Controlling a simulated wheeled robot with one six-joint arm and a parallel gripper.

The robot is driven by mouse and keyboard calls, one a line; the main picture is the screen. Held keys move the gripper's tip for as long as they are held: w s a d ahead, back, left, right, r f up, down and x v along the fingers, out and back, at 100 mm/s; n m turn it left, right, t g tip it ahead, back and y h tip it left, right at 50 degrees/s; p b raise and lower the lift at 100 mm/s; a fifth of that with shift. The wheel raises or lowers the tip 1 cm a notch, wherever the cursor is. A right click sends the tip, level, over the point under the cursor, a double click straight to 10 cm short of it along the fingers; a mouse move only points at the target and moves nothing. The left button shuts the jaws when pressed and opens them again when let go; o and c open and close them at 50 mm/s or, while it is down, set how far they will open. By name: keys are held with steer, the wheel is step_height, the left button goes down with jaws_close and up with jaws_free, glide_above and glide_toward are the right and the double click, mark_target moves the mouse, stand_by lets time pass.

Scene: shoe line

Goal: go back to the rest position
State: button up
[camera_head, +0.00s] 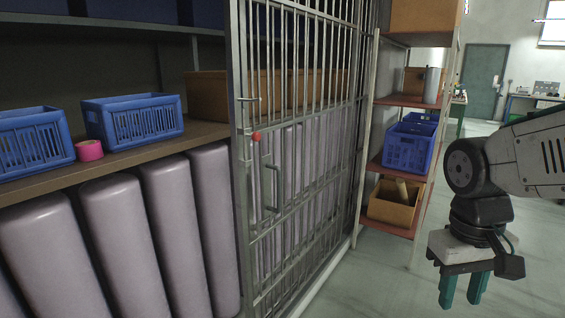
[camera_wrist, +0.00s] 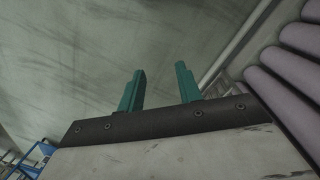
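My gripper (camera_head: 462,291) hangs at the right of the head view with its two green fingers pointing down. The fingers are apart with nothing between them. In the wrist view my gripper (camera_wrist: 160,85) also shows both green fingers spread and empty, with floor behind them. My arm comes in from the right edge of the head view, bent downward at the wrist. The gripper is clear of the barred gate (camera_head: 300,150) and of the shelves.
Blue crates (camera_head: 133,118) and a pink tape roll (camera_head: 89,150) sit on the left shelf, above several grey rolls (camera_head: 120,230). A red-shelved rack (camera_head: 405,166) holds a blue crate and boxes. Floor (camera_head: 400,295) around the gripper is clear.

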steer(key=s+a+r+t, duration=0.1)
steer(key=s+r+t, duration=0.1)
steer(key=s, duration=0.6)
steer(key=shift+s+a+r+y, duration=0.15)
steer(key=shift+r+y, duration=0.15)
steer(key=shift+y, duration=0.1)
